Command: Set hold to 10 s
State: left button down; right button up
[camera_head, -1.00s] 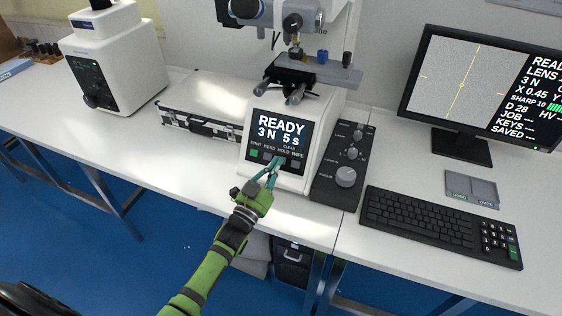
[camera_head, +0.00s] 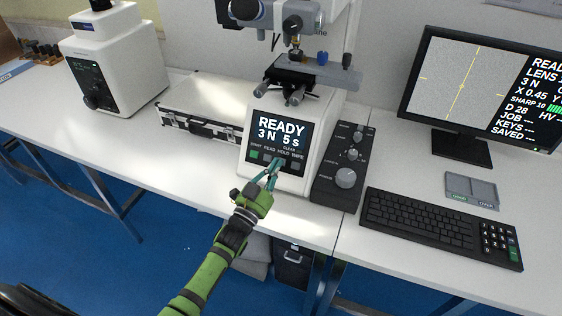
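The white hardness tester (camera_head: 311,142) stands at the middle of the table. Its dark front screen (camera_head: 279,133) reads READY, 3 N, 5 s. Below the text is a row of buttons labelled START, READ, HOLD and WIPE; the START button (camera_head: 254,154) is green. My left gripper (camera_head: 273,167) is in front of the lower panel, its teal fingers together and pointing up at the HOLD area. The fingers partly cover the HOLD button, and I cannot tell whether they touch it. Nothing is held. My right gripper is out of view.
A black control box with knobs (camera_head: 346,177) stands close on the right. Further right are a keyboard (camera_head: 418,219), a small grey two-part pad (camera_head: 471,189) and a monitor (camera_head: 487,90). A silver case (camera_head: 203,104) and another white instrument (camera_head: 117,62) stand left. The front table edge is clear.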

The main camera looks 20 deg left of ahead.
pick_arm(q)
jog(key=shift+w+f+b, duration=0.2)
jog(key=shift+w+b, duration=0.2)
jog(key=shift+w+f+b, duration=0.15)
jog(key=shift+w+b, duration=0.05)
jog(key=shift+b, duration=0.1)
dwell(0.6)
dwell(0.4)
jog(key=shift+s+r+p, duration=0.4)
jog(key=shift+s+p, duration=0.25)
jog(key=shift+p, duration=0.05)
jog(key=s+p, duration=0.1)
jog(key=s+r+p, duration=0.1)
jog(key=s+p, duration=0.1)
jog(key=s+r+p, duration=0.1)
jog(key=shift+s+r, duration=0.15)
jog(key=shift+r, duration=0.1)
